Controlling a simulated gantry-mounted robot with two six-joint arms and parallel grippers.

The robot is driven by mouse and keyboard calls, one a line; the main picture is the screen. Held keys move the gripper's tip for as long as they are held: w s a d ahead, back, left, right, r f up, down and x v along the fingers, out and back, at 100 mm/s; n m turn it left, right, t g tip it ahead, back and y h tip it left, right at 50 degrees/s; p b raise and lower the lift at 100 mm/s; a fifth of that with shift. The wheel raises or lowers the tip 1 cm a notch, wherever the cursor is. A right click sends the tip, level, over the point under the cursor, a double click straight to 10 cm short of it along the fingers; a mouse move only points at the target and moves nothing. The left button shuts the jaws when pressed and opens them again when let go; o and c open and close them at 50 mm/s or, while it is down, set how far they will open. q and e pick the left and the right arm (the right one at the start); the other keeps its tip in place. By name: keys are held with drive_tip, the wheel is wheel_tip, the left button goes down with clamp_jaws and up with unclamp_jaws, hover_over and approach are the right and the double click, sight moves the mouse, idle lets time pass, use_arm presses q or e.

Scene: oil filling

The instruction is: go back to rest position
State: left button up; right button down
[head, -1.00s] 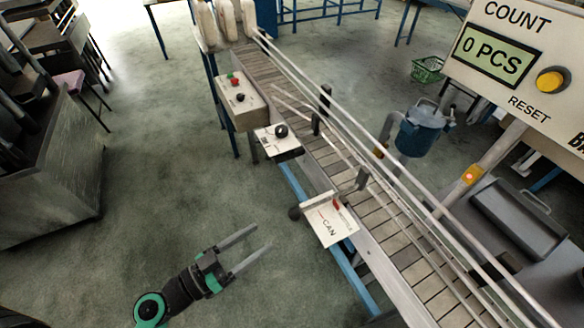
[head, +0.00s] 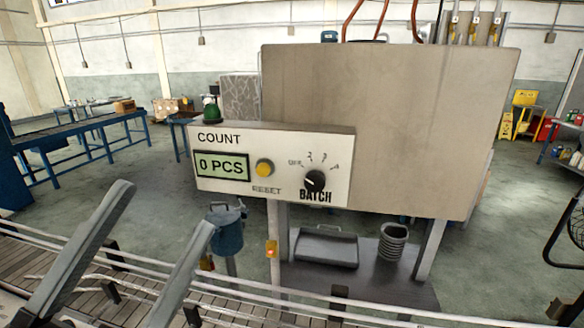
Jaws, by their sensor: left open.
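My left gripper (head: 162,208) rises large at the lower left of the head view. Its two grey fingers are spread wide apart with nothing between them. The fingers show in front of the conveyor (head: 24,262), whose slats and rails run across the bottom of the view. I cannot tell how far above the belt they are. My right gripper is not in view.
A large beige machine box (head: 400,120) stands behind the conveyor. Its count panel (head: 225,140) reads 0 PCS, with a yellow reset button (head: 265,167) and a black batch knob (head: 315,181). Open floor lies behind at left.

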use_arm(q)
drive_tip(key=s+a+r+n+t+y, duration=0.1)
drive_tip(key=a+r+n+t+y, duration=0.5)
drive_tip(key=n+y, duration=0.55)
wheel_tip(320, 180, up, 38)
drive_tip(key=g+p, duration=0.1)
drive_tip(key=p, duration=3.7)
wheel_tip(320, 180, down, 27)
drive_tip(key=b, duration=2.8)
drive_tip(key=shift+s+a+f+h, duration=0.15)
drive_tip(key=shift+f+h, duration=0.05)
drive_tip(key=shift+h, duration=0.25)
drive_tip(key=shift+n, duration=0.25)
